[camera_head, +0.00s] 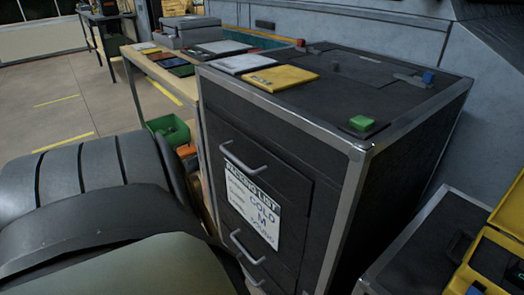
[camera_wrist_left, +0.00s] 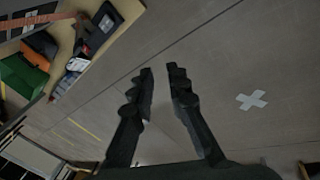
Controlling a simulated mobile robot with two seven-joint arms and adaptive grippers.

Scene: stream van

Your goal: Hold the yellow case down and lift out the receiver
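The yellow case (camera_head: 510,222) shows only in part at the lower right edge of the head view. Its lid stands open and dark contents show inside. I cannot tell which of them is the receiver. The case rests on or beside a low black trunk with metal edging. My left gripper (camera_wrist_left: 162,68) shows in the left wrist view, with its two fingers apart and nothing between them, over bare floor. It is not visible in the head view, and the yellow case is not in the wrist view. My right gripper is in neither view.
A tall black cabinet (camera_head: 330,180) with metal edges and drawer handles fills the middle. A wooden table (camera_head: 160,78) stands behind left, with a green crate (camera_head: 168,130) below. The floor at left is open.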

